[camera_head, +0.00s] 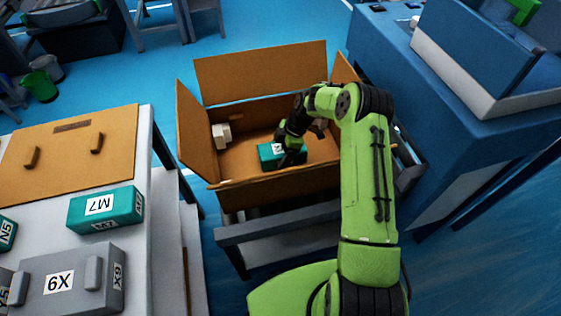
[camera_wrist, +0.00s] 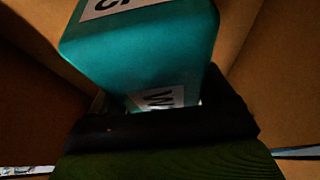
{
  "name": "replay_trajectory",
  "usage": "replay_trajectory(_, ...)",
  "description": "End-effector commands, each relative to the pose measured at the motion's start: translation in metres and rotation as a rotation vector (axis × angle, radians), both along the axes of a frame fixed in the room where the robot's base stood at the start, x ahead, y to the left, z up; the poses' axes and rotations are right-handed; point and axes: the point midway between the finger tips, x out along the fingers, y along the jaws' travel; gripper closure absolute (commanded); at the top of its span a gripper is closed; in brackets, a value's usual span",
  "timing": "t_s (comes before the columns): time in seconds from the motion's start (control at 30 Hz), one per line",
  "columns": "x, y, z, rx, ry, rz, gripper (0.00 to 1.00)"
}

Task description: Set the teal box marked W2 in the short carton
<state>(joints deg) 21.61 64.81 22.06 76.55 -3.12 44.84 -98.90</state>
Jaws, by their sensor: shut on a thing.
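A teal box (camera_head: 270,152) is inside the open brown carton (camera_head: 262,193), toward its front wall. My gripper (camera_head: 291,148) reaches down into the carton and is shut on this box. In the wrist view the teal box (camera_wrist: 150,52) fills the upper middle, with a white label cut off at the top and another showing a W near the dark fingers. The rest of the lettering is hidden or cropped. I cannot tell whether the box touches the carton floor.
A white item (camera_head: 221,136) lies in the carton's left side. The carton's flaps stand open, and it rests on a grey stand (camera_head: 285,232). A left table carries a teal box marked M7 (camera_head: 105,208) and a grey box marked X9 (camera_head: 72,283). A blue bench (camera_head: 480,120) stands right.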

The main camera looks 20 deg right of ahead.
Motion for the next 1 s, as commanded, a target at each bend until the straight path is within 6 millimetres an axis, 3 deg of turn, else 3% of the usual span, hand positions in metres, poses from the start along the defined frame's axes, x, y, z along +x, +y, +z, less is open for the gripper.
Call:
replay_trajectory(0.2,0.000,0.000,-0.035,0.001,-0.002,0.000,0.61)
replay_trajectory(0.53,0.000,0.000,-0.038,0.000,-0.003,0.001,0.61)
replay_trajectory(0.57,0.000,0.000,-0.037,0.000,-0.001,0.001,0.14)
replay_trajectory(0.63,0.000,0.000,-0.037,0.000,-0.001,0.001,0.04)
replay_trajectory(0.67,0.000,0.000,-0.037,0.000,-0.001,0.001,0.00)
replay_trajectory(0.87,0.000,0.000,-0.036,0.000,-0.001,0.001,0.00)
replay_trajectory(1.0,0.001,-0.004,-0.023,-0.002,-0.004,-0.001,0.00)
